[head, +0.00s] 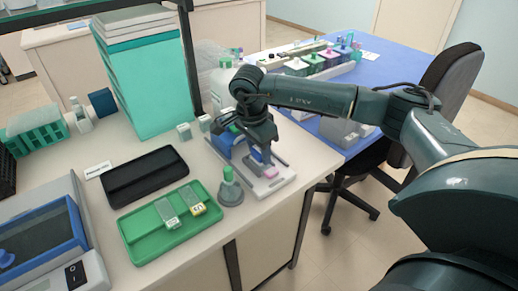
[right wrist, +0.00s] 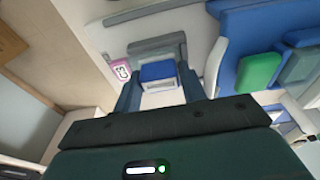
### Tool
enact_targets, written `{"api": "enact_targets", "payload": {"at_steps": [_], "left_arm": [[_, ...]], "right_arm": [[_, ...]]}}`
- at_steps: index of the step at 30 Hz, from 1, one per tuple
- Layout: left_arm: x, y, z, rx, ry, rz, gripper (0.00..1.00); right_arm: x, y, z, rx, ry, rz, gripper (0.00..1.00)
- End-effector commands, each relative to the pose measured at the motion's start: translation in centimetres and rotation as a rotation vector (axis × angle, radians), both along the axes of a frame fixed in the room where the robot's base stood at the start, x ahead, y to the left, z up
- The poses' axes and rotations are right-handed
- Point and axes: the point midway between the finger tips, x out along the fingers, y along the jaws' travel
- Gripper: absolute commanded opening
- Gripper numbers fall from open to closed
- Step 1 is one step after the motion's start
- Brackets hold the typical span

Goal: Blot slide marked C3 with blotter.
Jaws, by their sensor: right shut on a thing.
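My right gripper (head: 256,143) reaches down over a white and blue stand at the table's right edge. In the right wrist view its fingers (right wrist: 158,84) are shut on a small block with a blue top and a pale face (right wrist: 158,70), which seems to be the blotter. A slide with a pink marked end (right wrist: 122,70) lies just beside and beyond the held block; the mark is small and looks like C3. Pink also shows below the gripper in the head view (head: 270,172). Whether the block touches the slide cannot be told. My left gripper is out of view.
A grey, green-topped dispenser (head: 230,187) stands close left of the stand. A black tray (head: 145,178) and a blue-framed device (head: 38,240) lie further left. A shelf post rises behind.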

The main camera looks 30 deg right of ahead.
Motion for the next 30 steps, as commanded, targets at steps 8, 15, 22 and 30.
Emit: {"api": "enact_targets", "payload": {"at_steps": [8,15,22,30], "left_arm": [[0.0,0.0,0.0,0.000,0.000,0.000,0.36],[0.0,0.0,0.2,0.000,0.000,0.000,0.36],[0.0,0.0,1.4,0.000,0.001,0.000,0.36],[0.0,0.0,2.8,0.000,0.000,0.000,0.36]], "right_arm": [[-0.1,0.0,-0.2,0.000,0.003,0.001,0.25],[-0.1,0.0,0.1,0.000,0.004,0.000,0.25],[0.0,0.0,2.0,0.001,0.001,0.000,0.25],[0.0,0.0,4.2,0.000,0.001,0.000,0.25]]}}
